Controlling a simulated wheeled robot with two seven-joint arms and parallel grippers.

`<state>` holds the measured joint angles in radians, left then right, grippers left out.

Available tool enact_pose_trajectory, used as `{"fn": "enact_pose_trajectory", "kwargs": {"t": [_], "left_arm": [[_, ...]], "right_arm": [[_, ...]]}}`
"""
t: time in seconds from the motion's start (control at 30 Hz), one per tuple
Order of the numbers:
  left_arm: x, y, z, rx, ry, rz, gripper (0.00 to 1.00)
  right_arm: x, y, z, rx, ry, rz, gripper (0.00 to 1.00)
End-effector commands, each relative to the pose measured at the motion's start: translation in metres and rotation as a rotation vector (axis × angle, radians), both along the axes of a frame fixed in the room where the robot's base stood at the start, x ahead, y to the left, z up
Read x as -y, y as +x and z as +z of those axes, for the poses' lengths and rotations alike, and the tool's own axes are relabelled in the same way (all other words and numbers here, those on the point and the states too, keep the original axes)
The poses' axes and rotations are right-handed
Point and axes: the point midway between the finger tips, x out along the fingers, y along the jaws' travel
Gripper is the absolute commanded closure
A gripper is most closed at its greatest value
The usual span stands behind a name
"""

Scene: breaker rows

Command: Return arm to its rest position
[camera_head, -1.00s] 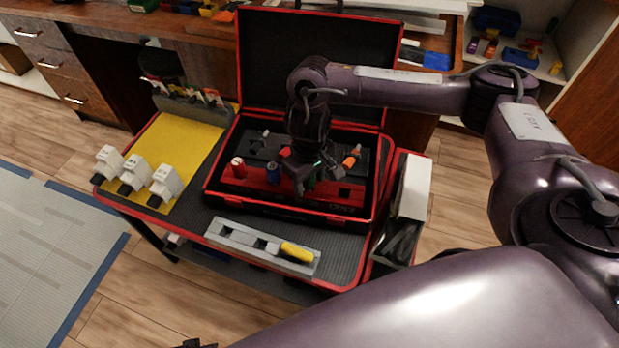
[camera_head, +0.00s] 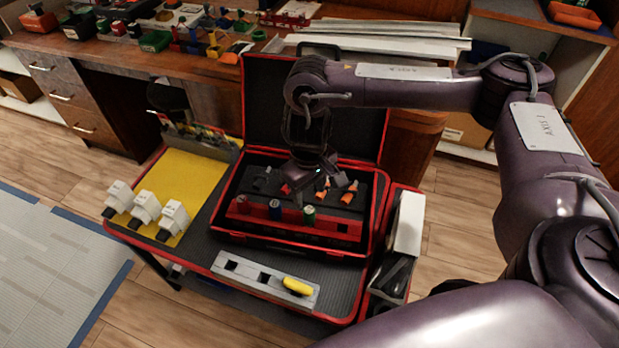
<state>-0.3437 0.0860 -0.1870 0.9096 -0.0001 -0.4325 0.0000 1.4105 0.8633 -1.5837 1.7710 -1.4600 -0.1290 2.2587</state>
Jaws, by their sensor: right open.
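My right arm (camera_head: 410,90) comes in from the right and reaches over the open black case with red edges (camera_head: 290,241). My right gripper (camera_head: 322,192) hangs over the case with its jaws spread, holding nothing that I can see. Orange-tipped pieces (camera_head: 348,197) sit behind the row, partly covered by the gripper. My left gripper is not in view.
A grey slotted block (camera_head: 246,272) with a yellow piece (camera_head: 298,286) lies in front of the case. Several white fixtures (camera_head: 146,208) stand on the left by a yellow mat (camera_head: 192,176). A long box (camera_head: 408,224) is at right. The case lid (camera_head: 262,105) stands upright behind.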

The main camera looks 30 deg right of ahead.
Motion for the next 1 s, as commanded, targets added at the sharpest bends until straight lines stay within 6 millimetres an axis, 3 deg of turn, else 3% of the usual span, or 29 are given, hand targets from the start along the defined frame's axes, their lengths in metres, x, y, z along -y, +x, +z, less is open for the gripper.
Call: {"fn": "enact_pose_trajectory", "kwargs": {"t": [0.17, 0.77, 1.0], "left_arm": [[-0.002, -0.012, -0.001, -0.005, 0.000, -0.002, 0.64], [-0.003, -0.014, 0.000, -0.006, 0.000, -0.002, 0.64], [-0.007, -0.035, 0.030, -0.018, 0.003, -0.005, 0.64]], "right_arm": [[0.000, 0.000, 0.014, 0.000, 0.000, 0.000, 0.50], [0.000, 0.000, 0.017, -0.001, 0.000, -0.001, 0.50], [0.000, 0.000, 0.058, -0.001, 0.000, 0.000, 0.50]]}}
